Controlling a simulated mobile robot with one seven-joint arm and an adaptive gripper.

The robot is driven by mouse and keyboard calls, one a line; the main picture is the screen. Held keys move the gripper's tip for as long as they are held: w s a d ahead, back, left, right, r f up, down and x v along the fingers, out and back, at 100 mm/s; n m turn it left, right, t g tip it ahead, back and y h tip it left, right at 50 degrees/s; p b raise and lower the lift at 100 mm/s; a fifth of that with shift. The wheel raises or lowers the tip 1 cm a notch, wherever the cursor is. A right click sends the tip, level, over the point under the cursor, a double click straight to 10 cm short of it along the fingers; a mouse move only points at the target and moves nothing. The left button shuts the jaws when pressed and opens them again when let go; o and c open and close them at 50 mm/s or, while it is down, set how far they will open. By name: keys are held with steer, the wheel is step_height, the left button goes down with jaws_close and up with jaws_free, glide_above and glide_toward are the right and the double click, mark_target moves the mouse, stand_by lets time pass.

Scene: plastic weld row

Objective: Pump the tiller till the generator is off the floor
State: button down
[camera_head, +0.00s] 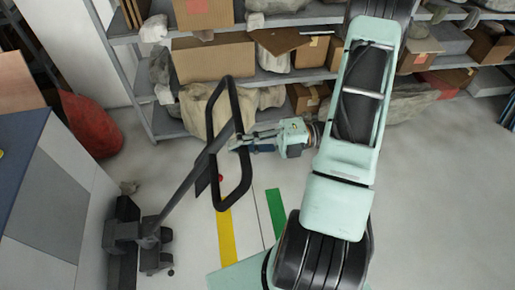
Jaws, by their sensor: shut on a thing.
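The tiller (188,182) is a dark bar that slants up and right from a wheeled pump base (140,238) at the lower left. It ends in a black loop handle (246,165). My gripper (238,142) reaches in from the right and is shut on the loop handle's upper right part. A small red spot (220,178) shows on the handle. The generator cannot be made out for certain. A blue-topped grey box-like body (62,190) stands at the left edge beside the pump base, and I cannot tell whether it touches the floor.
Metal shelves (185,122) with cardboard boxes (213,57) and sacks run along the back. A red sack (91,124) slumps by the left wall. Yellow (226,240) and green (275,212) floor stripes lie below the handle. The floor at right (440,200) is clear.

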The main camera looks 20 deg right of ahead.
steer(key=w+a+r, duration=0.2)
steer(key=a+r, duration=0.2)
steer(key=a, duration=0.5)
steer(key=w+a+r, duration=0.2)
steer(key=a+r, duration=0.2)
steer(key=a, duration=0.6)
steer(key=w+a+r, duration=0.2)
steer(key=a+r, duration=0.3)
steer(key=a, duration=0.5)
steer(key=shift+w, duration=0.4)
